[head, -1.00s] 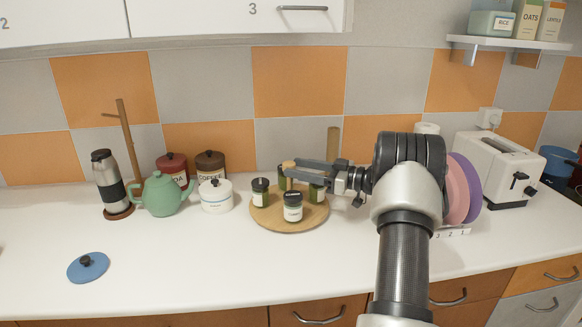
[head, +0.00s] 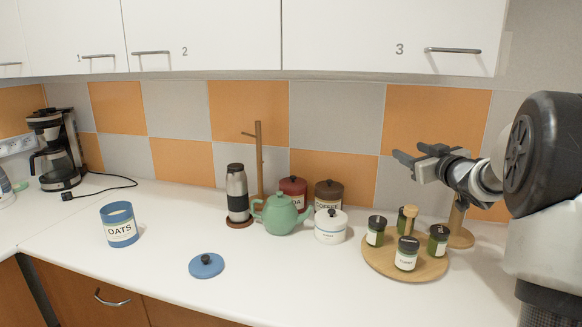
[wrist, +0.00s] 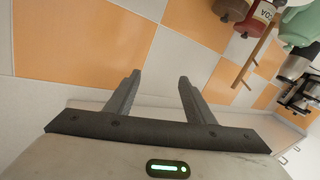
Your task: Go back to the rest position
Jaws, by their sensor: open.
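My gripper (head: 408,160) is raised in the air above the wooden turntable (head: 377,263), in front of the tiled wall, at the right of the head view. Its two fingers point left and stand apart with nothing between them. In the wrist view the gripper (wrist: 157,88) also shows its fingers spread and empty, with orange and pale tiles behind. Several green spice jars with dark lids stand on the turntable, one of them the front jar (head: 406,254). The gripper touches none of them.
A white canister (head: 330,227), a green teapot (head: 280,214) and a steel flask (head: 237,193) stand left of the turntable. A blue lid (head: 206,266) lies on the counter near an open blue OATS canister (head: 119,225). Wall cabinets (head: 390,35) hang above. The front counter is clear.

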